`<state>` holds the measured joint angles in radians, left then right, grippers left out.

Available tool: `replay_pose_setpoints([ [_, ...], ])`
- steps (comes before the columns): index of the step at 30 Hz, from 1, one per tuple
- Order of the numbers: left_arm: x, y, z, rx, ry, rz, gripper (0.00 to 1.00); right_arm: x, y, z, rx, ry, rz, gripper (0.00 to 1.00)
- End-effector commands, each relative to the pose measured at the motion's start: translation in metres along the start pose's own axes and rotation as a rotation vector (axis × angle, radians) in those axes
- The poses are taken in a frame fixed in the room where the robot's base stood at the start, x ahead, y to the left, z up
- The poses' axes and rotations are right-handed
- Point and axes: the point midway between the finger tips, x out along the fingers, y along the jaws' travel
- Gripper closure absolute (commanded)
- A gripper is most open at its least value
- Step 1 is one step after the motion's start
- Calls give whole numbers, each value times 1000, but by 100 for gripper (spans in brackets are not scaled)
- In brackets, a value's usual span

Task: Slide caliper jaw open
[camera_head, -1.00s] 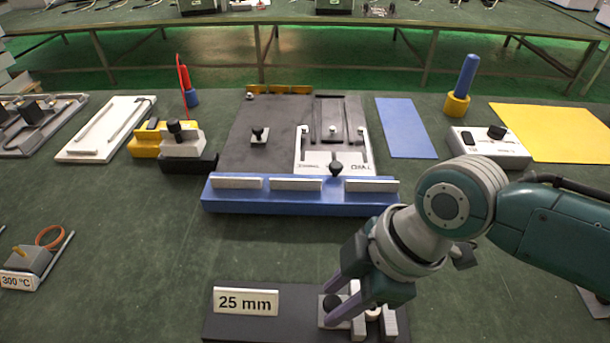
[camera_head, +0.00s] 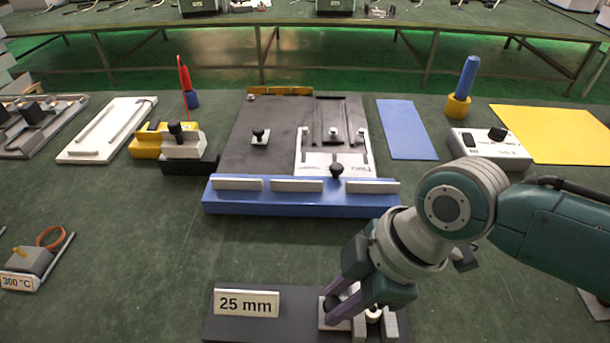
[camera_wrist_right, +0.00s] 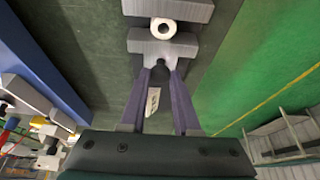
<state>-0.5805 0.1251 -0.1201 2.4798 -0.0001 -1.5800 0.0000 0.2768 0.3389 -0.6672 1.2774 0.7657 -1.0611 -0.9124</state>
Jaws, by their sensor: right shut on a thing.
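The caliper (camera_head: 225,326) is a dark base at the bottom of the head view, with a "25 mm" label (camera_head: 246,303) on its left. On its right are a grey sliding jaw (camera_wrist_right: 150,47) with a black knob (camera_wrist_right: 158,76) and a second grey jaw (camera_wrist_right: 185,9). A pale round piece with a hole (camera_wrist_right: 163,27) sits between the jaws; I cannot tell whether it touches both. My right gripper (camera_head: 330,305) points down with its purple fingers shut on the black knob. The fingers partly hide the sliding jaw. My left gripper is not in view.
A dark plate fixture with a blue front bar (camera_head: 300,202) stands behind the caliper. A grey block labelled 300 °C (camera_head: 28,262) is at the left. A white switch box (camera_head: 490,150) is at the right. The green table between the caliper and blue bar is clear.

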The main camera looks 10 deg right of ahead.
Motion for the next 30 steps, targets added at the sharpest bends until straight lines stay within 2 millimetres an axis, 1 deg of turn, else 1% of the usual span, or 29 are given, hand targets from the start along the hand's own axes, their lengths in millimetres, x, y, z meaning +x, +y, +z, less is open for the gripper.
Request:
replay_pose_setpoints([
  [14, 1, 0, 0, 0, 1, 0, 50, 1, 0, -1, 0, 0, 0, 100],
  [17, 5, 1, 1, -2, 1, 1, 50, 8, 0, -13, -2, 2, -1, 100],
  [18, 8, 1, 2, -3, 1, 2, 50, 12, 0, -20, -1, 4, -3, 100],
  [22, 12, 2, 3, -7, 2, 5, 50, 19, 0, -39, -1, 2, -1, 100],
  [25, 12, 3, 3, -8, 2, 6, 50, 20, 0, -45, 0, 0, 1, 100],
  [30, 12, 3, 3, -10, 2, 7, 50, 20, 0, -46, 0, 0, 1, 100],
])
